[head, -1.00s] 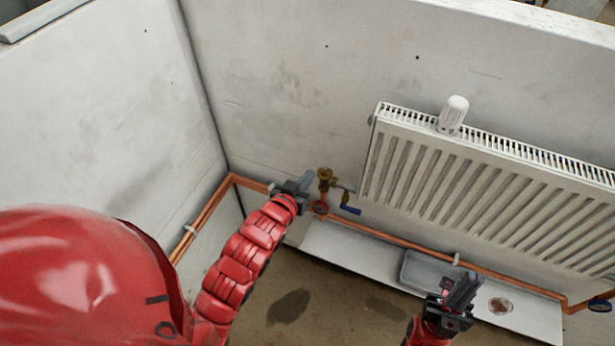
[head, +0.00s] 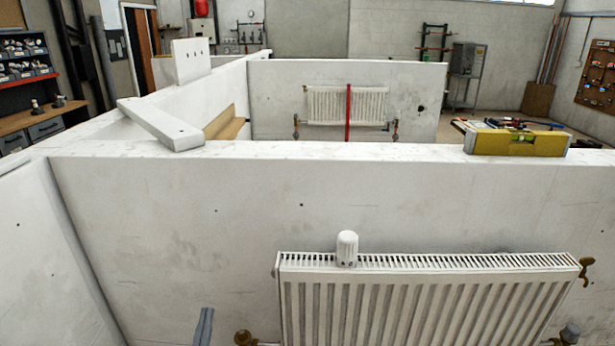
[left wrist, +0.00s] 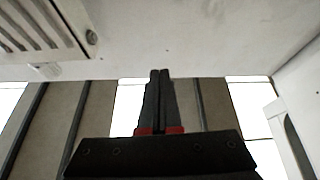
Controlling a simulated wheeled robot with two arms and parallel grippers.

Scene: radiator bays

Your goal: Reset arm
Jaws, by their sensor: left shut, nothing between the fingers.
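The radiator (left wrist: 38,30) shows at the upper left of that view, apart from the fingers. My right gripper is in neither view now.
The white partition wall (head: 190,215) carries the radiator with a white valve head (head: 347,249) on top. A yellow spirit level (head: 515,142) and a white board (head: 160,124) lie on its top edge. Brass valves (head: 244,338) flank the radiator. The air beside the left fingers looks clear.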

